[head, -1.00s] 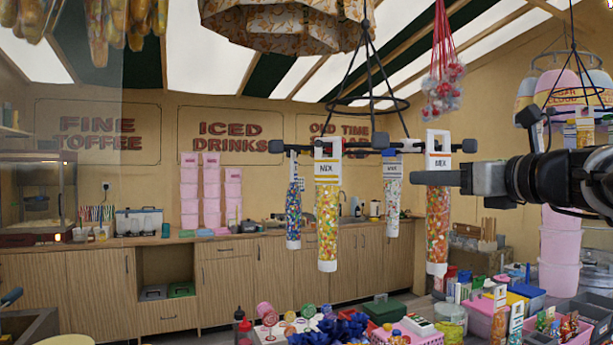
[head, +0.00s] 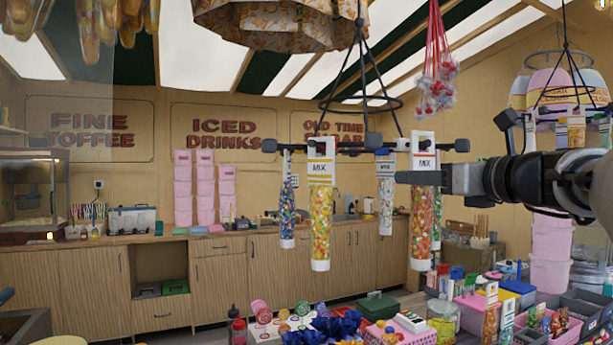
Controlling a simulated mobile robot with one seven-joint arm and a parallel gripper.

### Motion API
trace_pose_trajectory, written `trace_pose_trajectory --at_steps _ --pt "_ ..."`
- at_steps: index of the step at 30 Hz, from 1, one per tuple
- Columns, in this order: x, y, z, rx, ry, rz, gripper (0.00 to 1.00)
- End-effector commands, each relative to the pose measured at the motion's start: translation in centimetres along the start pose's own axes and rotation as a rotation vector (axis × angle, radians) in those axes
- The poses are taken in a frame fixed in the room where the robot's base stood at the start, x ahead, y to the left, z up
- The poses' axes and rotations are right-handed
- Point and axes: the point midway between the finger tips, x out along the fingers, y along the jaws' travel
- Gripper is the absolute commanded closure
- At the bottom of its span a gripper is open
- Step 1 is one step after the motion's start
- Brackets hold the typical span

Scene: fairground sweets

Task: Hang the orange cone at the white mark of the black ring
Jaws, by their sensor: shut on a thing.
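The orange cone (head: 422,215) is a clear tube of orange sweets with a white MIX header. My gripper (head: 408,177) is shut on it just below the header and holds it upright. The black ring (head: 345,108) hangs from a cord by several struts, with dark knob-ended bars below it. The held cone's header is at the right-hand bar in the picture; I cannot tell whether the bar passes through its hole. A yellow-orange MIX cone (head: 320,210), a blue cone (head: 288,210) and a pale cone (head: 386,205) hang from the bars.
A second black hanging ring (head: 540,103) with packets is at the right. Red bags (head: 436,88) hang above the held cone. A patterned canopy (head: 280,25) is overhead. Sweets and pink boxes (head: 400,337) crowd the counter below.

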Motion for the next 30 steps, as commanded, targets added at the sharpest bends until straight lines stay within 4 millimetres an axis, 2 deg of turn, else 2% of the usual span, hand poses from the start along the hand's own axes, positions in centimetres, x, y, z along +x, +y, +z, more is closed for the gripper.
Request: trace_pose_trajectory --at_steps 10,24,30 --pt "0.1 0.0 0.1 -0.001 -0.001 0.001 0.93" --pt "1.9 0.1 0.1 0.0 -0.001 0.001 0.93" --pt "2.0 0.1 0.1 -0.001 -0.001 0.001 0.93"
